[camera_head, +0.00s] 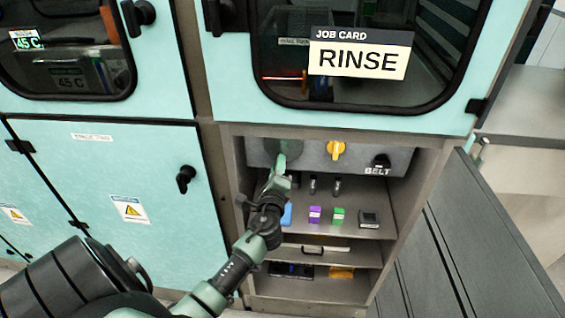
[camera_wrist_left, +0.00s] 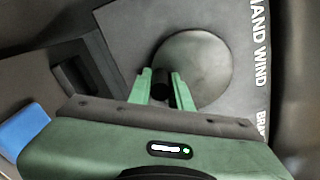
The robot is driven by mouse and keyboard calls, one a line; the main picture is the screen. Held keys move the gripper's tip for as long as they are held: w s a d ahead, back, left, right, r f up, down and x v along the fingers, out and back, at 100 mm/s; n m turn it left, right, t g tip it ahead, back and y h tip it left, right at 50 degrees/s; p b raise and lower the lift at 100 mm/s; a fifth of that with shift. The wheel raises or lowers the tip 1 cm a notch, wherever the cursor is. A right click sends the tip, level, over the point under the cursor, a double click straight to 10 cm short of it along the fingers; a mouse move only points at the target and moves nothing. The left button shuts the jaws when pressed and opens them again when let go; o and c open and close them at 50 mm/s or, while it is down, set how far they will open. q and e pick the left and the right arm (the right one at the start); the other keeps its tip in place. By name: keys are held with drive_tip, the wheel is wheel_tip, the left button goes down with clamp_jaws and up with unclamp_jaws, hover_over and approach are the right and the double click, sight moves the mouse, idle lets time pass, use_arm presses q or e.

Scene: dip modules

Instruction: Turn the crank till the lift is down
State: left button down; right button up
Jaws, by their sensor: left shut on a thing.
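The crank shows in the left wrist view as a round grey disc (camera_wrist_left: 205,62) with a dark handle (camera_wrist_left: 160,90) near its edge. It is on a grey panel lettered "HAND WIND", and in the head view it is at the left of the panel, partly hidden by my gripper. My left gripper (camera_head: 280,165) is shut on the crank handle, its two green fingers (camera_wrist_left: 157,85) on either side of it. My right gripper is not in view.
A yellow knob (camera_head: 335,149) and a black "BELT" knob (camera_head: 381,161) are to the right on the panel. Below, a shelf holds blue, purple (camera_head: 315,214) and green (camera_head: 338,216) blocks and a dark box (camera_head: 369,219). A "RINSE" card (camera_head: 360,55) is on the door.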

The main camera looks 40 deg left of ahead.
sight(270, 153)
use_arm(q)
drive_tip(key=shift+s+a+r+m+p, duration=0.2)
drive_tip(key=shift+a+r+m+p, duration=0.15)
drive_tip(key=shift+m+p, duration=0.75)
drive_tip(key=shift+s+a+r+m+p, duration=0.35)
drive_tip(key=shift+m+p, duration=0.3)
drive_tip(key=shift+m, duration=1)
drive_tip(key=shift+s+a+r+m+p, duration=0.1)
drive_tip(key=shift+a+r+m+p, duration=0.25)
drive_tip(key=shift+m+p, duration=0.75)
drive_tip(key=shift+m, duration=0.45)
drive_tip(key=c, duration=1.3)
unclamp_jaws()
drive_tip(key=shift+a, duration=0.1)
drive_tip(key=b+v, duration=0.1)
drive_tip(key=v, duration=0.7)
drive_tip(key=shift+f, duration=0.1)
